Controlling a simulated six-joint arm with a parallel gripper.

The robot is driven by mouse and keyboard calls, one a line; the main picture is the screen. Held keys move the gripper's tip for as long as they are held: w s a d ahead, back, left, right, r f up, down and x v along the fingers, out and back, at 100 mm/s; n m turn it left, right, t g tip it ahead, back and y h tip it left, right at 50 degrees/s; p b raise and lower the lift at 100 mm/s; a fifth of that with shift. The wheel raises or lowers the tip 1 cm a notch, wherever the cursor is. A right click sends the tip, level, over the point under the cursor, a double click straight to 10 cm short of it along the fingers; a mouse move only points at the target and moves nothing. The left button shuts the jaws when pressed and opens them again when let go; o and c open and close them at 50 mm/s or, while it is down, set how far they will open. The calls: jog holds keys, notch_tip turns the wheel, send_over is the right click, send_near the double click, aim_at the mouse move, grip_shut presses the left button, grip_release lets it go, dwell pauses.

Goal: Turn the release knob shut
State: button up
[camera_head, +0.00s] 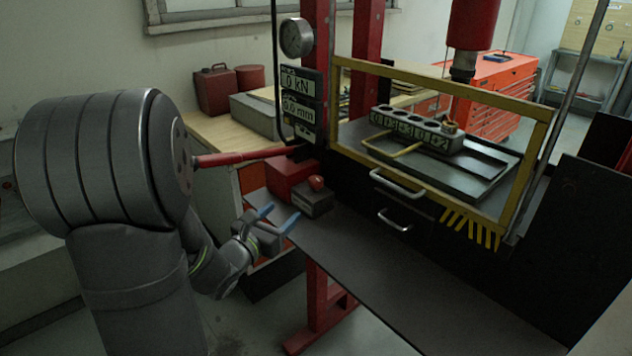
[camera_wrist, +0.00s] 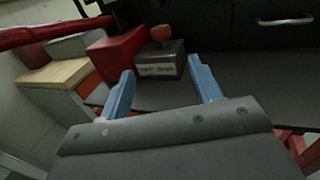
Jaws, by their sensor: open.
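The release knob (camera_head: 316,182) is a small red knob on top of a dark grey block (camera_head: 313,203), beside a red box on the press bench. In the wrist view the knob (camera_wrist: 160,33) sits above the block (camera_wrist: 163,62), which has a pale label too small to read surely. My gripper (camera_head: 281,215) is open, with blue fingers apart and nothing between them. In the wrist view my gripper (camera_wrist: 163,85) points toward the block, which lies beyond the fingertips. The fingers look apart from block and knob.
The red box (camera_head: 289,179) and a long red lever (camera_head: 240,157) stand left of the block. A yellow-framed guard (camera_head: 440,76) with a handle (camera_head: 397,184) is to the right. The dark bench shelf (camera_head: 370,265) is clear in front.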

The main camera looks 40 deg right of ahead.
aim_at(310, 183)
jog(key=x, duration=1.7)
jog(key=shift+d, duration=0.1)
jog(key=shift+c, duration=0.5)
jog(key=c, duration=0.9)
jog(key=shift+o, duration=0.2)
jog(key=shift+g, duration=0.3)
jog(key=shift+m+g, duration=0.3)
jog(key=shift+m, duration=0.1)
jog(key=m+g+h, duration=0.1)
jog(key=m+g, duration=0.2)
jog(key=g, duration=0.2)
jog(key=shift+m+g, duration=0.4)
jog(key=shift+g, duration=0.1)
